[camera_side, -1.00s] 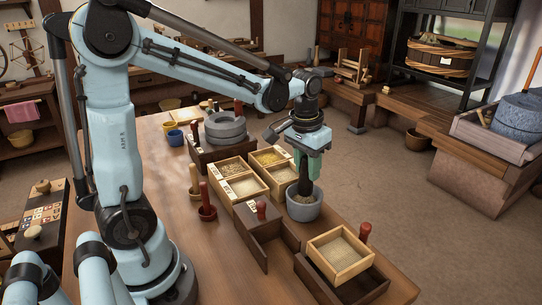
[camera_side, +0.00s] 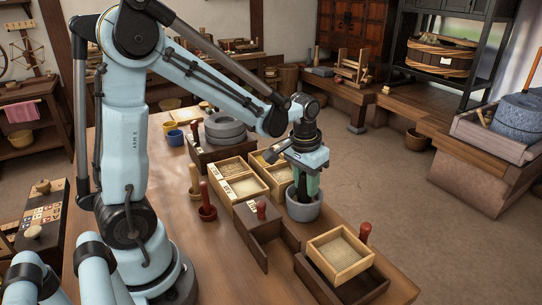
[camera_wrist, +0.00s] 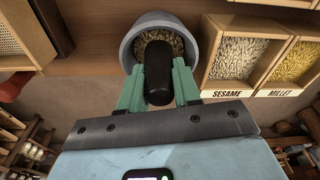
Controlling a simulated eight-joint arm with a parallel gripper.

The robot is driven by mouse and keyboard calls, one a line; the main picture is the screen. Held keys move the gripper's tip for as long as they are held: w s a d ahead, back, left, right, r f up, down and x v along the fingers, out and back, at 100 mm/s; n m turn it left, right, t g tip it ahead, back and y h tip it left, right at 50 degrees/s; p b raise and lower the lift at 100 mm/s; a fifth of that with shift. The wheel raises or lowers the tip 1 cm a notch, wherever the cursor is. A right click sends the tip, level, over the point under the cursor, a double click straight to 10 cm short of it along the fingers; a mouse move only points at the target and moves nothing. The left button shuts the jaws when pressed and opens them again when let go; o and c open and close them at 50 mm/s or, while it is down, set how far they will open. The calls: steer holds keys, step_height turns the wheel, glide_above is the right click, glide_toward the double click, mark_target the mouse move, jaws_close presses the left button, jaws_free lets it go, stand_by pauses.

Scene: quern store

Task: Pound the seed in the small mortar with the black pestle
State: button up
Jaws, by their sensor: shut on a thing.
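The black pestle (camera_wrist: 158,72) is upright between the fingers of my gripper (camera_wrist: 158,88), which is shut on it. In the side view my gripper (camera_side: 303,190) is low over the small grey mortar (camera_side: 304,211), with the pestle (camera_side: 302,194) reaching down inside the bowl. In the wrist view the mortar (camera_wrist: 127,46) shows pale brown seed (camera_wrist: 150,37) around the pestle. The pestle's lower end is hidden, so I cannot tell whether it touches the bottom.
Wooden boxes of sesame (camera_wrist: 235,58) and millet (camera_wrist: 294,62) stand beside the mortar. A square sieve (camera_side: 341,254) rests on a dark tray at front right.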

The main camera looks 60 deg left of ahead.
steer(key=shift+f, duration=0.15)
steer(key=shift+r, duration=2.45)
steer(key=shift+f, duration=0.1)
steer(key=shift+f, duration=2.1)
steer(key=shift+f, duration=0.25)
steer(key=shift+r, duration=2.45)
steer(key=shift+f, duration=0.1)
steer(key=shift+f, duration=2.1)
